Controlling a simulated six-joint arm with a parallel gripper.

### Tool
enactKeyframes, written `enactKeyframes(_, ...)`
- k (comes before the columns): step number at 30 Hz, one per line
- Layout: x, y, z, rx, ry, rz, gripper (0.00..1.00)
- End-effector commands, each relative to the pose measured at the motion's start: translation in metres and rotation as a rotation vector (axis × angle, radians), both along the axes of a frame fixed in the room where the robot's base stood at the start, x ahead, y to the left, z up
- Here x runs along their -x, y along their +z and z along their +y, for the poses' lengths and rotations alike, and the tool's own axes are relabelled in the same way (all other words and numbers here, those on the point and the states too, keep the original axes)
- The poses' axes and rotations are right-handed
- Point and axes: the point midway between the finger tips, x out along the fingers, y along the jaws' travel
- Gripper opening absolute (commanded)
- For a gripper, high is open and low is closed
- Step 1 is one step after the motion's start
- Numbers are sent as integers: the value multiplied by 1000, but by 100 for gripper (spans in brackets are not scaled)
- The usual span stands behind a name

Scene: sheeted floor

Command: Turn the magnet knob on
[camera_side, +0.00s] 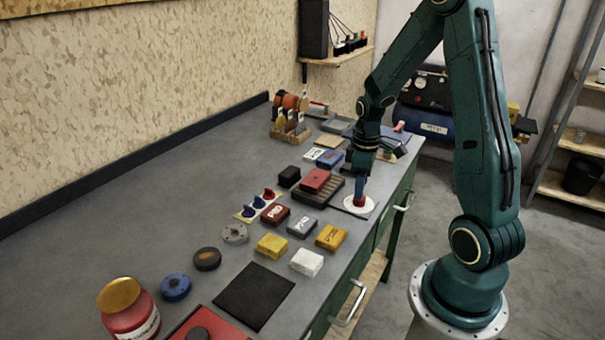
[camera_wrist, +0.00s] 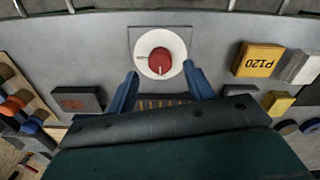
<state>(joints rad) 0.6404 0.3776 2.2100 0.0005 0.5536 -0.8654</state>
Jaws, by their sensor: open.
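The magnet knob (camera_wrist: 159,62) is red and sits on a round white dial with a grey square plate around it. In the side view the white dial (camera_side: 347,206) lies near the bench's front edge, with the red knob partly hidden by my gripper. In the wrist view the two blue fingers of my gripper (camera_wrist: 160,88) are apart, one on each side below the dial, with nothing between them. In the side view my gripper (camera_side: 360,192) points down right at the knob. I cannot tell whether it touches.
A red block (camera_side: 315,180) lies on a dark slotted block left of the dial. A yellow P120 block (camera_side: 331,237), a white block (camera_side: 307,262) and a yellow block (camera_side: 272,245) lie nearby.

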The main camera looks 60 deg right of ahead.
Motion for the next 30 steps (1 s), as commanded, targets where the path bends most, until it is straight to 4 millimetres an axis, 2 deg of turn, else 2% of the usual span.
enactKeyframes(3, 1, -16, 1, -3, 0, 5, 52)
enactKeyframes(9, 0, -31, 0, -1, 0, 1, 52)
enactKeyframes(22, 0, -37, 0, 0, 0, 0, 52)
enactKeyframes(23, 0, -37, 0, 0, 0, 0, 50)
enactKeyframes(27, 0, -37, 0, 0, 0, 0, 23)
enactKeyframes(30, 0, -37, 0, 0, 0, 0, 7)
